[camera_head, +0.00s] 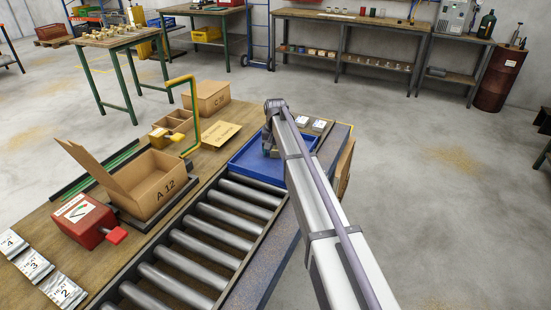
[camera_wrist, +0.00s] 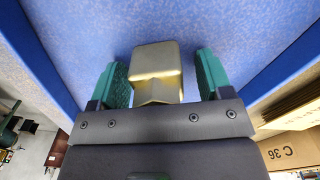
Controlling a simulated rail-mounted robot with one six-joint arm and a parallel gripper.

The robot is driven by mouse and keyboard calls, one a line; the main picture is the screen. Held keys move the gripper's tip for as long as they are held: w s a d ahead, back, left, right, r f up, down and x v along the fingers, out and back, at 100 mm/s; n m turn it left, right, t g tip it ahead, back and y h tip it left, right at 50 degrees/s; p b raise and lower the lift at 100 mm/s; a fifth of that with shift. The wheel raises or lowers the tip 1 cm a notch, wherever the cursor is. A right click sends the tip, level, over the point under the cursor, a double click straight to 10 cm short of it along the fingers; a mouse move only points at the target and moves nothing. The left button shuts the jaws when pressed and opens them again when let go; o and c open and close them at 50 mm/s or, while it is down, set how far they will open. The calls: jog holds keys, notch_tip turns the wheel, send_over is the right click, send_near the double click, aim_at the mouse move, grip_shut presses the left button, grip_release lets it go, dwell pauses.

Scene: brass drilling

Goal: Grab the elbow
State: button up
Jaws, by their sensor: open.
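A brass elbow (camera_wrist: 156,60) with a blocky, dull gold body lies on the floor of a blue tray (camera_head: 243,168). In the wrist view it sits between the two teal finger pads of my gripper (camera_wrist: 162,80), with a visible gap on either side. My gripper is open and low over the tray. In the head view my gripper (camera_head: 270,148) reaches down into the tray, and the elbow is hidden behind it and my arm. The blue tray floor (camera_wrist: 90,25) fills the top of the wrist view, and its walls run along both sides.
A roller conveyor (camera_head: 205,242) adjoins the tray. An open cardboard box marked A 12 (camera_head: 155,185), a red box (camera_head: 84,220) and a yellow bent rail (camera_head: 194,110) stand to the left. Box C 36 (camera_head: 207,97) is farther back. Open floor lies to the right.

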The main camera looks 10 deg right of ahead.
jog(key=shift+r, duration=0.15)
jog(key=shift+c, duration=0.3)
grip_shut()
notch_tip(320, 180, up, 10)
jog(key=p, duration=1)
jog(key=shift+r+p, duration=0.2)
jog(key=shift+p, duration=0.1)
jog(key=shift+f, duration=0.2)
